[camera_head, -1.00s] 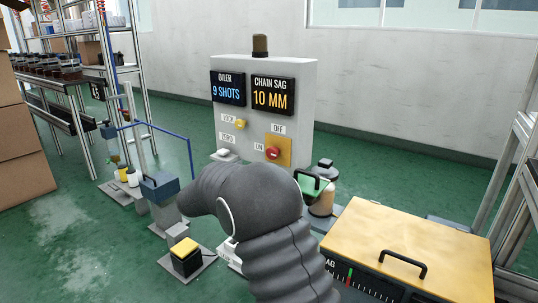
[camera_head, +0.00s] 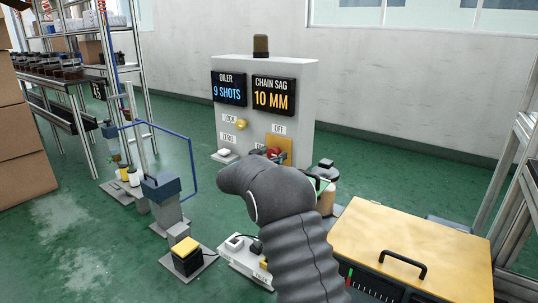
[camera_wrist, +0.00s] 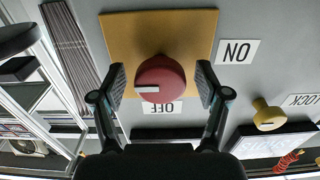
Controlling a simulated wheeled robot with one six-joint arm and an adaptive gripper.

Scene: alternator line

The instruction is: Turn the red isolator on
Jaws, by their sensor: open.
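The red isolator (camera_head: 272,152) is a round red knob on a yellow plate on the front of the grey cabinet. In the wrist view the red knob (camera_wrist: 160,78) is in the upper middle, with a white mark on its left side. The OFF label (camera_wrist: 158,107) is just below it and the ON label (camera_wrist: 238,51) is up to its right. My gripper (camera_wrist: 161,86) is open, with one black finger on each side of the knob. Gaps show between the pads and the knob. In the head view my grey arm partly covers the plate.
A yellow LOCK knob (camera_wrist: 268,115) is near the right finger in the wrist view. The cabinet (camera_head: 305,90) has two displays, 9 SHOTS and 10 MM. A yellow-topped box (camera_head: 400,235) stands at right front. A yellow button pedestal (camera_head: 186,250) stands at front left.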

